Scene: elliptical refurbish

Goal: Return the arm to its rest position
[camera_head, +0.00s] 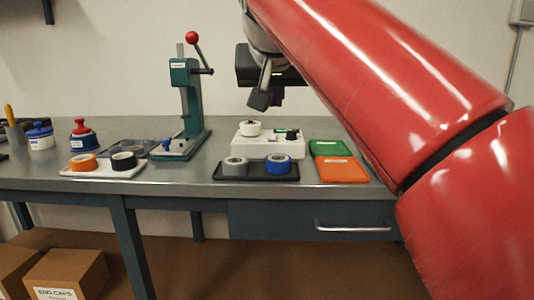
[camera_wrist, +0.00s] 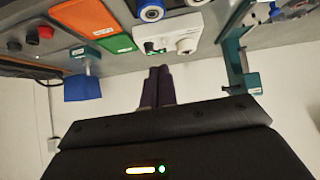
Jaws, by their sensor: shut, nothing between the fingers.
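My gripper (camera_head: 261,98) hangs in the air above the back of the bench in the head view, at the end of my red arm. In the wrist view its two dark fingertips (camera_wrist: 159,72) are together with nothing between them. The fingers appear clear of the white device (camera_head: 268,145), which also shows in the wrist view (camera_wrist: 165,36). A white roll (camera_head: 250,128) sits on top of that device. My upper arm covers the right end of the bench in the head view.
A teal press (camera_head: 187,105) with a red knob stands left of my gripper. A black tray (camera_head: 257,176) holds a grey and a blue roll. Green (camera_head: 329,147) and orange (camera_head: 342,169) trays lie to the right. A white tray (camera_head: 103,172) with orange and black rolls lies left.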

